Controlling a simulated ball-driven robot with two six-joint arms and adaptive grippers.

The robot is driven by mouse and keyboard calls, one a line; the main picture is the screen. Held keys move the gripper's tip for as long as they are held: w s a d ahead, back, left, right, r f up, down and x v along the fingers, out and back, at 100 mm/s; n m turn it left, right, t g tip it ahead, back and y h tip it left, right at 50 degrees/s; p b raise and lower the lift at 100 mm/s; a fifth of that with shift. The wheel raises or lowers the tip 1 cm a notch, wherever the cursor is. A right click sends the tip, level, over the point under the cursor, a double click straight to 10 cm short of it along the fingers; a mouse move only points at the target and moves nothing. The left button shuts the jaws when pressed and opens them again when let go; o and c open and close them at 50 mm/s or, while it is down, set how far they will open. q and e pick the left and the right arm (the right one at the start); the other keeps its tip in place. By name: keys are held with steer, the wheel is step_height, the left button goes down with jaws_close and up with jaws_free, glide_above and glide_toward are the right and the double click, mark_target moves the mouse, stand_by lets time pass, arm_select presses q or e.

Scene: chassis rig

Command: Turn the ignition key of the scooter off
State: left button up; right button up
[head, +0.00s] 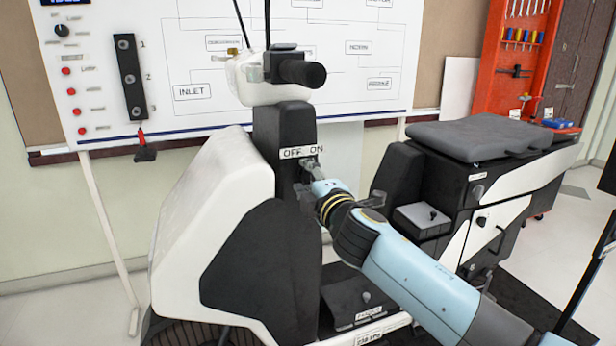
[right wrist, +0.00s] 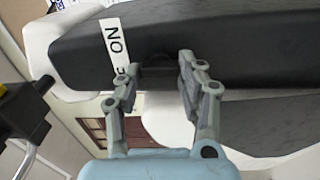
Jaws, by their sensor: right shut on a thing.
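The scooter (head: 215,195) stands in the middle of the head view, with a white front shield and a black steering column. A white label (head: 302,151) reading OFF and ON is on the column; in the right wrist view (right wrist: 114,45) the word ON shows clearly. My right gripper (head: 308,164) is at the column just below the label. In the right wrist view its two fingers (right wrist: 160,78) are closed on the dark ignition key (right wrist: 157,72) against the black column. My left gripper is not in view.
The handlebar grip (head: 302,73) is above the label. The black seat (head: 480,137) is to the right. A whiteboard (head: 190,60) with switches and diagrams stands behind, and a red tool rack (head: 510,60) is at the back right.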

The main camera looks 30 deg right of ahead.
steer(key=shift+f, duration=0.1)
stand_by(0.5)
steer(key=o, duration=1.2)
steer(key=shift+c, duration=0.2)
steer(key=v, duration=1.2)
